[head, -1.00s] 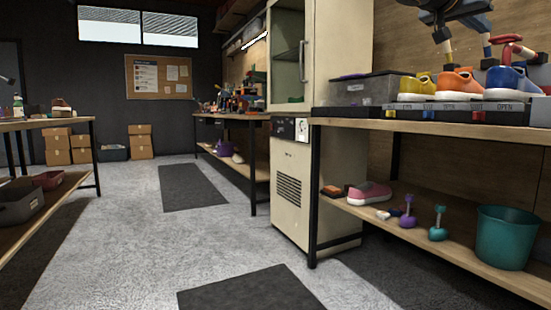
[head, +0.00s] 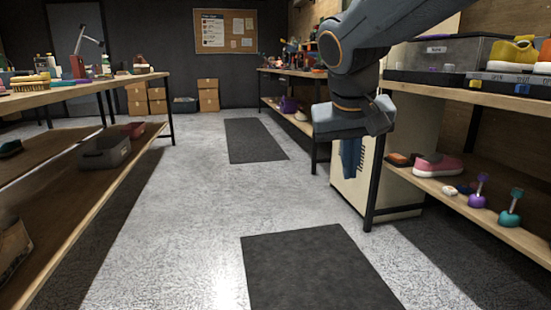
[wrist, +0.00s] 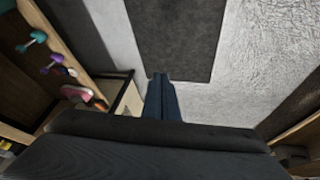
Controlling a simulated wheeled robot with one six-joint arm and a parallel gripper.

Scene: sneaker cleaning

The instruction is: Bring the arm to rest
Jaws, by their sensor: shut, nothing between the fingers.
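My arm comes in from the upper right in the head view and bends down in front of the cream cabinet (head: 352,190). My gripper (head: 349,165) hangs below it, pointing at the floor, beside the right-hand bench. In the wrist view my gripper (wrist: 160,78) shows as two dark blue fingers close together, shut and empty, over the grey floor near a dark mat (wrist: 178,35). It touches nothing that I can see.
The right bench's lower shelf (head: 520,245) holds a pink shoe (head: 438,166), a purple brush (head: 479,190) and a teal brush (head: 510,207). A left bench (head: 60,92) stands across the aisle. The floor (head: 190,220) between is clear, with flat dark mats (head: 310,265).

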